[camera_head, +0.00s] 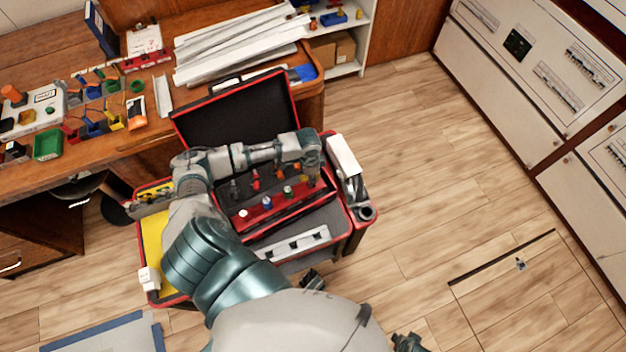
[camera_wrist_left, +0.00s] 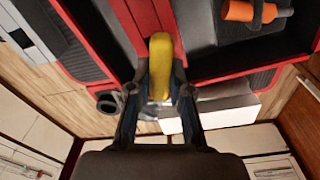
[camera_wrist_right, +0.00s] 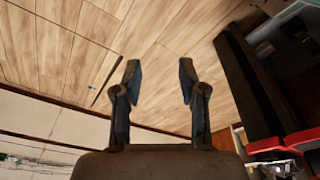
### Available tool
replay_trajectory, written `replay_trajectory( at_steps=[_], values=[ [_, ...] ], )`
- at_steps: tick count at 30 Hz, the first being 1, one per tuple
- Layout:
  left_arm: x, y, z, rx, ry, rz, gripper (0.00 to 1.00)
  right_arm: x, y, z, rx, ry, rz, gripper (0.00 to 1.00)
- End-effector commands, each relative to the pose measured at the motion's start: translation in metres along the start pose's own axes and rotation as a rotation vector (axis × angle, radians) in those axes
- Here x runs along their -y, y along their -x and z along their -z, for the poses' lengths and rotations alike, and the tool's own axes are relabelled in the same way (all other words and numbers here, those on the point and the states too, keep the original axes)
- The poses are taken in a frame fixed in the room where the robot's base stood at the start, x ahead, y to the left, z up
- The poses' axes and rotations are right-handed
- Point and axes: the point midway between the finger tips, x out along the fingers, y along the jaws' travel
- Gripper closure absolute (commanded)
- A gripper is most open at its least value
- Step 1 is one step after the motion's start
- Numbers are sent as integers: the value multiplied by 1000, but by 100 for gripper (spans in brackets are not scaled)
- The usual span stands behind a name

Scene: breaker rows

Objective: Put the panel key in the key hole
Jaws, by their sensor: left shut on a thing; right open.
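My left gripper (camera_head: 314,178) is over the right end of a red tool tray (camera_head: 296,212) in an open case. In the left wrist view, my left gripper (camera_wrist_left: 160,95) is shut on a yellow handle (camera_wrist_left: 160,62). It may be the panel key; its lower end is hidden, so I cannot tell if it is clear of the tray. My right gripper (camera_wrist_right: 158,85) is open and empty in the right wrist view, with wood floor beyond. I cannot make out a key hole on the pale wall panels (camera_head: 500,85).
The case's black lid (camera_head: 235,112) stands open behind the tray. A workbench (camera_head: 150,150) with small parts and long white strips (camera_head: 240,45) is at the back left. A floor hatch (camera_head: 520,264) lies at the right. Floor between case and panels is clear.

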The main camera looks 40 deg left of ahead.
Motion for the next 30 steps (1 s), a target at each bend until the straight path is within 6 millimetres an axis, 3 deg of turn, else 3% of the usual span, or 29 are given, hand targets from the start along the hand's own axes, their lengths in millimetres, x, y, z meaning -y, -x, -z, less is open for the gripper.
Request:
replay_trajectory(
  at_steps=[1,4,16,17,19,30],
  values=[
    [-1,-12,-1,3,1,-4,100,0,4,1,-3,-1,0,59],
    [-2,-25,-1,2,0,-2,100,-2,14,3,-5,-2,0,59],
    [-1,-30,-2,-1,1,-2,100,-1,19,5,-6,-2,-2,59],
    [0,-30,-2,-1,1,-2,76,-1,18,5,-5,-2,-1,59],
    [0,-30,-2,-1,1,-2,58,-1,18,5,-5,-2,-1,59],
    [-1,-25,-1,0,0,0,56,0,19,6,-7,-3,0,59]
  ],
)
